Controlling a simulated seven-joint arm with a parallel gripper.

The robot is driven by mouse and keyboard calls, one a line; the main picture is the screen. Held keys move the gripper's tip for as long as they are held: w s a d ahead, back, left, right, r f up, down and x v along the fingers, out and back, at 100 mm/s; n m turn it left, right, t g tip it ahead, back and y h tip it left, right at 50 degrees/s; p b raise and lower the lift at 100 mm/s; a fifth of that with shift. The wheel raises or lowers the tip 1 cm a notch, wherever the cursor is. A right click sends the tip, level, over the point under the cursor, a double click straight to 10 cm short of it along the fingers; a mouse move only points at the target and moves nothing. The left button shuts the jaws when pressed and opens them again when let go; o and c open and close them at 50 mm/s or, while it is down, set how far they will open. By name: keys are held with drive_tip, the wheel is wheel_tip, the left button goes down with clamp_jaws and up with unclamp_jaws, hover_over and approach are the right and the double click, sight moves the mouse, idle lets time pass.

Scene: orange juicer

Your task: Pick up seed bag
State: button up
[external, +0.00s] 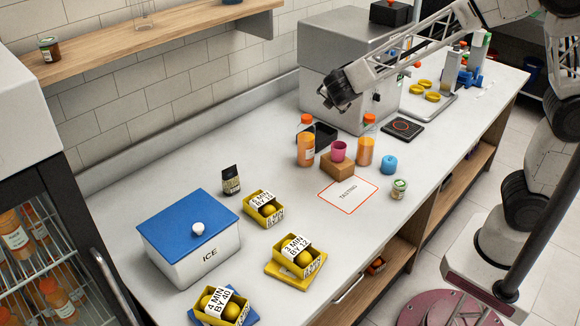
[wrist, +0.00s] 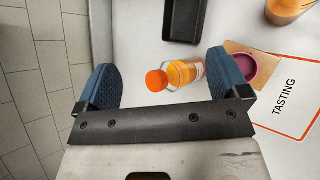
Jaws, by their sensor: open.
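A small dark packet with a pale label (external: 231,180), which looks like the seed bag, stands upright on the white counter behind the ice box in the external view. It does not show in the wrist view. My gripper (external: 332,100) hangs above the counter in front of the grey machine, well to the right of the packet and higher. In the wrist view my gripper (wrist: 159,62) is open, with its blue pads wide apart. An orange-capped bottle (wrist: 185,74) shows below, between the pads, and is not held.
The blue-lidded ice box (external: 190,242) and yellow fruit trays (external: 294,272) stand near the packet. Juice bottles (external: 305,148), a pink cup (external: 338,151) on a wooden block, a blue item (external: 389,165) and a jar (external: 399,189) surround the tasting card (external: 347,195).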

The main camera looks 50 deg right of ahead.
drive_tip(key=w+a+f+n+t+y, duration=0.15)
drive_tip(key=w+a+f+n, duration=0.25)
drive_tip(key=a, duration=0.5)
drive_tip(key=w+a+f+n+t, duration=0.2)
drive_tip(key=w+a+f+n, duration=0.2)
drive_tip(key=a, duration=0.4)
drive_tip(key=n+t+y, duration=0.3)
drive_tip(key=n+y, duration=0.1)
drive_tip(key=n, duration=0.4)
approach(231, 174)
drive_tip(key=shift+g+h, duration=0.25)
drive_tip(key=x, duration=0.5)
drive_tip(key=shift+w+a, duration=0.1)
drive_tip(key=shift+a, duration=0.1)
drive_tip(key=shift+x, duration=1.2)
drive_tip(key=shift+w, duration=0.15)
drive_tip(key=shift+x, duration=2.5)
drive_tip(key=c, duration=1)
